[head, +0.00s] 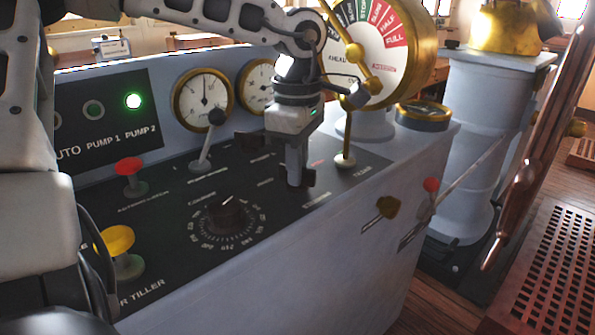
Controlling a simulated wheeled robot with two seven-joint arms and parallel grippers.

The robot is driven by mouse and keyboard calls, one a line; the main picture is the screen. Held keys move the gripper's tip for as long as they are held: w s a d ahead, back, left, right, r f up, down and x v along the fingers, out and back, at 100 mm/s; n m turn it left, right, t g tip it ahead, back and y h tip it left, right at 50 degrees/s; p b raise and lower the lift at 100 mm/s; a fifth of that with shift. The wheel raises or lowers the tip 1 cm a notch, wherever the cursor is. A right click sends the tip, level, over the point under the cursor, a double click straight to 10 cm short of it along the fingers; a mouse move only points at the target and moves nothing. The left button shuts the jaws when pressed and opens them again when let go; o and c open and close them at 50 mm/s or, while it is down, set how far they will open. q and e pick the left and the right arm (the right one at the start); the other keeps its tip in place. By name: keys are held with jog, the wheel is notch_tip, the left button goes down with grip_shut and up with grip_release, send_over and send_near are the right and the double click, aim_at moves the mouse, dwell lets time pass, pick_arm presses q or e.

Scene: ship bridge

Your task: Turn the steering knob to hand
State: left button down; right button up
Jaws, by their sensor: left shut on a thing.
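My left gripper (301,178) reaches down onto the black panel (165,225) of the console, in the middle of the view. Its jaws are shut on the steering knob, just behind the small white label at the panel's front edge. The fingers hide the knob almost wholly, so I cannot tell which way it points. Small labels lie around it, too blurred to read surely. My right gripper is not in view.
Left of the gripper are a black course dial (228,214), a lever (205,150), a red button (129,167) and a yellow button (117,240). Gauges (202,95) and a brass telegraph (425,55) rise behind.

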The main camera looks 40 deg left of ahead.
pick_arm(q)
jog(key=shift+a+n, duration=0.1)
jog(key=shift+n, duration=0.4)
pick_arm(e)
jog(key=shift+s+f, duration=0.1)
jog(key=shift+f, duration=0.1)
pick_arm(q)
jog(key=shift+r, duration=0.1)
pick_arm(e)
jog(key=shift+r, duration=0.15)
pick_arm(q)
jog(key=c, duration=1.5)
grip_release()
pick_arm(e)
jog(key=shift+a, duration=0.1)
pick_arm(q)
jog(key=shift+o, duration=0.2)
notch_tip(320, 180, up, 16)
jog(key=p, duration=0.2)
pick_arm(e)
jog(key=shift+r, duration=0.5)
